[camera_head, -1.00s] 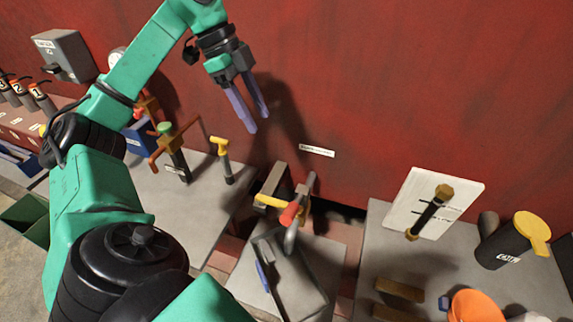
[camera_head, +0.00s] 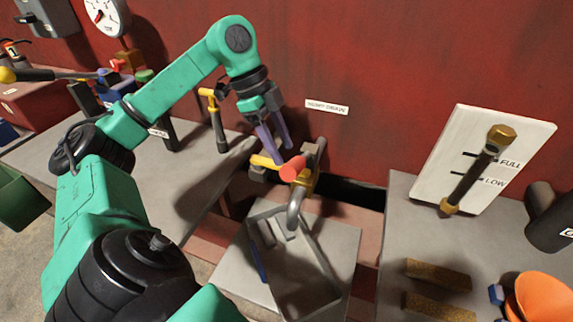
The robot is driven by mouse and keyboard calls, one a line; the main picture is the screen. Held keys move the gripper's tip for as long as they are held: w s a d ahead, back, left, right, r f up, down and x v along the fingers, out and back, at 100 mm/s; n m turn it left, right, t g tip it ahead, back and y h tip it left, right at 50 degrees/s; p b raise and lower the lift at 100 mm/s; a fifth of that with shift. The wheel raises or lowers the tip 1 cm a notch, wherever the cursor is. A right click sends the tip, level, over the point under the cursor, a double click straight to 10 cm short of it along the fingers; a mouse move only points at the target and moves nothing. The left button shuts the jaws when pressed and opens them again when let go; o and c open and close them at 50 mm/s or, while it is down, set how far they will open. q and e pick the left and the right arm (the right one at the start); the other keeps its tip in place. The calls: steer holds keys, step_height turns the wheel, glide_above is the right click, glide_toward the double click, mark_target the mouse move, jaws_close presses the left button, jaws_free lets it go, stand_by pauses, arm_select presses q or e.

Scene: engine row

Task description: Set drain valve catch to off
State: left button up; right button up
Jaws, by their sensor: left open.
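The drain valve (camera_head: 297,207) stands at the foot of the red wall, under a white label (camera_head: 327,107) ending in "DRAIN". It has a curved grey spout, a red knob (camera_head: 293,168) and a yellow bar (camera_head: 264,161) on its left. Which part is the catch I cannot tell for sure. My left gripper (camera_head: 280,154) points down with its purple fingers apart, right at the yellow bar and just behind the red knob. Whether the fingers touch the bar is unclear, and they partly cover the valve. My right gripper is not in view.
A grey tray (camera_head: 329,286) lies below the spout with a blue-handled item. A yellow-topped tap (camera_head: 208,93) stands left of the gripper. At right are a FULL/LOW gauge board (camera_head: 425,184), brown blocks (camera_head: 438,274) and an orange funnel (camera_head: 540,300).

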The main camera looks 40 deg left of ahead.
arm_select(q)
steer(key=x, duration=0.3)
steer(key=shift+d+f, duration=0.15)
steer(key=shift+f, duration=0.2)
jaws_close()
steer(key=shift+r, duration=0.1)
stand_by(1.0)
